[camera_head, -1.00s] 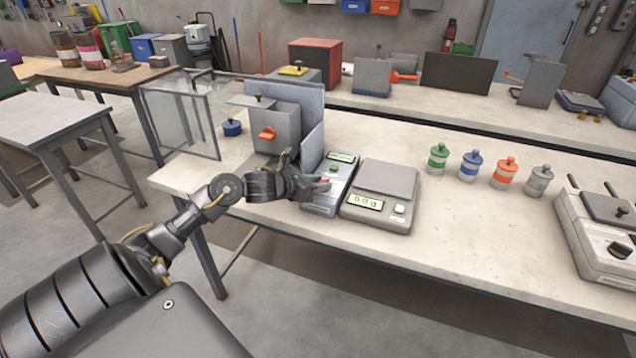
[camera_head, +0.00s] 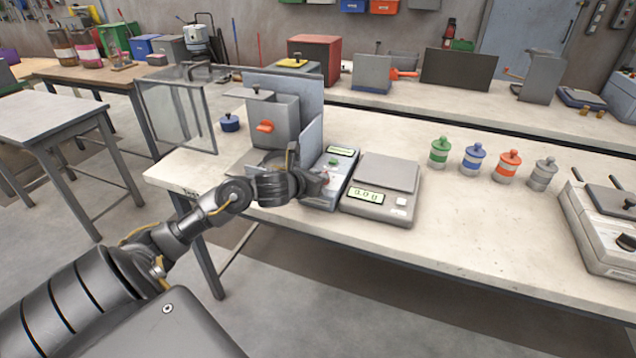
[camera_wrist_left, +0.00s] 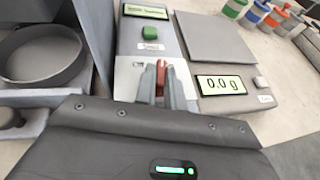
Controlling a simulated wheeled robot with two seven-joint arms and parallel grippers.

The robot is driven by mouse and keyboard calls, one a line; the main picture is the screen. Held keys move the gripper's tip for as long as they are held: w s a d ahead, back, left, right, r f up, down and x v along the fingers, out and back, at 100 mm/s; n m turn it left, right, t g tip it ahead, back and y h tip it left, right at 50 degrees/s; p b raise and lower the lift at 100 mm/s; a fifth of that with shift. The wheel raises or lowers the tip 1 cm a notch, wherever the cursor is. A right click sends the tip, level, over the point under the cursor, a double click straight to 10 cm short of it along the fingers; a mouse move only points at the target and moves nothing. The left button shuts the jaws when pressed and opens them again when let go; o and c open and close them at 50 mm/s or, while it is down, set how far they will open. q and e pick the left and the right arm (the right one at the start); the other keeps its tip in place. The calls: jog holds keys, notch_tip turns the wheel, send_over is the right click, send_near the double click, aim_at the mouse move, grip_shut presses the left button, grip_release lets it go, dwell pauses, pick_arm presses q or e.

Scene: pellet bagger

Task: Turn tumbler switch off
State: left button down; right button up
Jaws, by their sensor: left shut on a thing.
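The grey control panel (camera_head: 340,165) stands on the bench with a small display and a green button (camera_head: 333,162). The green button also shows in the left wrist view (camera_wrist_left: 154,33). My left gripper (camera_head: 322,180) is at the front part of this panel. In the left wrist view its narrow fingers (camera_wrist_left: 162,84) are shut on the red tumbler switch (camera_wrist_left: 170,78), which shows between and beside them. The base of the switch is partly hidden by the fingers. My right gripper is in neither view.
A scale (camera_head: 381,190) reading 0.0 g stands close to the right of the panel.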

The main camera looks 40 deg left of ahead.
pick_arm(q)
jog(key=n+y+b, duration=0.1)
jog(key=y, duration=0.1)
jog(key=n+g+y+b, duration=0.1)
jog(key=n+y+b, duration=0.1)
jog(key=d+n+g+y+b, duration=0.1)
jog(key=n+y+b, duration=0.1)
jog(key=shift+w, duration=0.25)
jog(key=shift+n+y, duration=0.3)
jog(key=shift+n, duration=0.3)
jog(key=shift+d+n+g+y, duration=0.1)
jog(key=shift+n+g+y, duration=0.2)
jog(key=shift+g+y, duration=0.15)
jog(key=shift+n+g, duration=0.25)
jog(key=shift+n, duration=0.05)
jog(key=shift+w+n+g+y, duration=0.1)
jog(key=shift+n+g+y, duration=0.3)
jog(key=shift+y, duration=0.05)
jog(key=shift+n+g, duration=0.3)
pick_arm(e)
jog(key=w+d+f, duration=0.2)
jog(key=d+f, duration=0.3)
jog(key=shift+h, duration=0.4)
pick_arm(q)
jog(key=c, duration=1.5)
grip_release()
jog(key=shift+c, duration=0.2)
jog(key=shift+o, duration=0.3)
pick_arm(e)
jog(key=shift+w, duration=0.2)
